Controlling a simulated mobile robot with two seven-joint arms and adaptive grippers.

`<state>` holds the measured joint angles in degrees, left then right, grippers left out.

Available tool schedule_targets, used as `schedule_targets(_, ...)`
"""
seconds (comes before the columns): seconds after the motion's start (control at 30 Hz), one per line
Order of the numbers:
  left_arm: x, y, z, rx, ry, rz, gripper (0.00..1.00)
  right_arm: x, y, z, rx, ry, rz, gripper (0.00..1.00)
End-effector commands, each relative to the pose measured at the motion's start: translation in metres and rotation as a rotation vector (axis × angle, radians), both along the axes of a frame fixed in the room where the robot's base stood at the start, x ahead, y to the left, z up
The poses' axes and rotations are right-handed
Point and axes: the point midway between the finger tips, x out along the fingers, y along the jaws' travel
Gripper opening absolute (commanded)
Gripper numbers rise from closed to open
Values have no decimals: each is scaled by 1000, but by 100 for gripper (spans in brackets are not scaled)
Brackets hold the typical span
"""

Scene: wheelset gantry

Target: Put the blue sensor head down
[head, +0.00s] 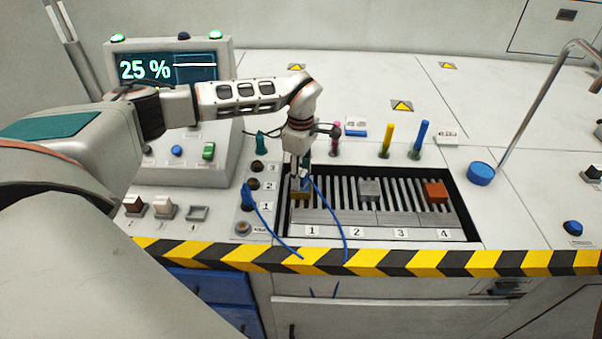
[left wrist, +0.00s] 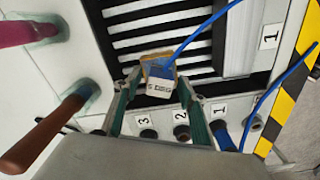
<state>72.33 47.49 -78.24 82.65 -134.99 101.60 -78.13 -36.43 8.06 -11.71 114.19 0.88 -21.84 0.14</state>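The blue sensor head (left wrist: 160,82) carries a white label and a blue cable, and sits between my left gripper's fingertips (left wrist: 158,78) in the left wrist view. The fingers appear to press on its two sides. In the head view my left gripper (head: 301,176) points down over the left end of the slotted tray (head: 330,217), above slot 1. A brass-coloured block (head: 299,192) lies just under the sensor head there; its edge shows behind the head in the wrist view. I cannot tell whether head and block touch. My right gripper is not in view.
A grey block (head: 369,190) and an orange-brown block (head: 435,192) stand in the tray. A blue plug (head: 248,198) with a cable is left of it. Coloured upright handles, including a yellow one (head: 387,139), stand behind. A blue round cap (head: 481,174) is at right.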

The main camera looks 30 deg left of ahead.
Motion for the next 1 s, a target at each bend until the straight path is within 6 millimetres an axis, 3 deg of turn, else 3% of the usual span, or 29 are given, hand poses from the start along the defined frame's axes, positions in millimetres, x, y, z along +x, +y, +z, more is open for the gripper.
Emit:
schedule_targets(0.27,1,0,5,-1,-2,0,41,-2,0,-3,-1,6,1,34)
schedule_targets(0.37,1,0,17,0,-4,0,41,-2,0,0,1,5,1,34)
schedule_targets(0.7,1,0,87,0,-6,0,41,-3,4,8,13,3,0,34)
schedule_targets(1.0,0,0,121,0,-1,0,41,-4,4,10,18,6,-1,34)
